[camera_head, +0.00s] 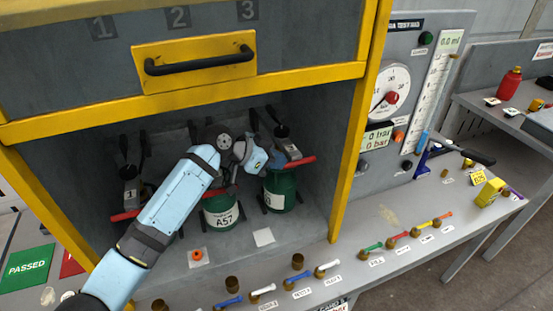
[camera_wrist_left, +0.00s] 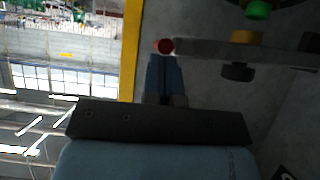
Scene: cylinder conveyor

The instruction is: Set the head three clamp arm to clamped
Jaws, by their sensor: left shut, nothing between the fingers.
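The head three clamp arm shows its red handle (camera_head: 300,162) at the right of the dark bay, above a green cylinder (camera_head: 281,190). My left arm reaches in from the left, and its gripper (camera_head: 262,163) is beside that station, fingertips hard to make out in the head view. In the left wrist view the gripper (camera_wrist_left: 165,65) is shut and empty. Its fingertips are close to the round red end (camera_wrist_left: 164,46) of a grey bar (camera_wrist_left: 235,50); I cannot tell whether they touch. My right gripper is not in view.
A green cylinder (camera_head: 221,212) marked A57 stands in the middle, partly behind my arm. Another red handle (camera_head: 126,215) is at the left station. A yellow frame post (camera_head: 352,130) bounds the bay on the right. Small fittings line the front ledge.

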